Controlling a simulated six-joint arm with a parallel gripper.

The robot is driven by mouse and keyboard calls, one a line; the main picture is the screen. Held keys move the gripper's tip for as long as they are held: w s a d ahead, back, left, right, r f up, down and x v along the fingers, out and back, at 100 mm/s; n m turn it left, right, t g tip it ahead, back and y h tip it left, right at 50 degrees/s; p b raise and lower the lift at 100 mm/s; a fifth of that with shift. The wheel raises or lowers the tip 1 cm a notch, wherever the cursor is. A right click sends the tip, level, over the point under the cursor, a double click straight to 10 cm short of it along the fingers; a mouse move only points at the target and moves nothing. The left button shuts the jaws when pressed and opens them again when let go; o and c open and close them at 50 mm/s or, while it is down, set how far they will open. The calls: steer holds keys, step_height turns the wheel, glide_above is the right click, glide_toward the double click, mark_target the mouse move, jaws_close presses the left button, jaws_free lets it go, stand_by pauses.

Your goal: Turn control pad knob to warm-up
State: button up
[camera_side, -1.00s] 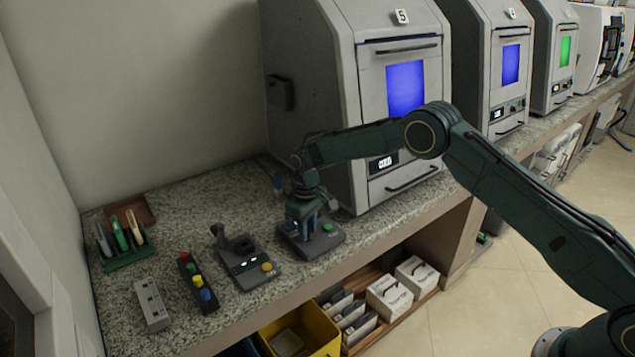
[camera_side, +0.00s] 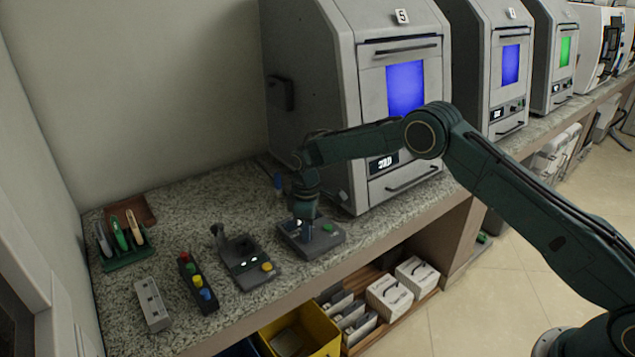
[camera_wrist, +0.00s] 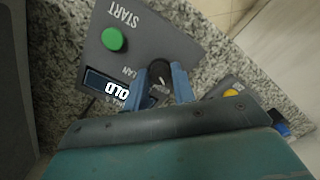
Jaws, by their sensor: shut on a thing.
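The control pad (camera_side: 322,243) is a dark grey box with a green button on the counter, in front of the machine marked 5. It also shows in the wrist view (camera_wrist: 150,40), with a green START button (camera_wrist: 114,39) and a small display (camera_wrist: 107,88) whose text is upside down and seems to read "OLD". The black knob (camera_wrist: 159,72) sits beside the display. My gripper (camera_wrist: 168,82) is shut on the knob, one blue finger on each side. In the side view my gripper (camera_side: 304,220) points down onto the pad and hides the knob. The knob's label is mostly hidden.
A grey device with a yellow button (camera_side: 245,262) stands just left of the pad. A strip of coloured buttons (camera_side: 198,284), a white block (camera_side: 152,304) and a green rack (camera_side: 125,256) stand further left. Machine 5 (camera_side: 310,90) rises close behind. The counter's front edge is near.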

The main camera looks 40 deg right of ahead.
steer(key=o, duration=1)
steer(key=shift+r, duration=0.15)
step_height(320, 180, up, 14)
steer(key=shift+f, duration=0.2)
steer(key=shift+r, duration=0.1)
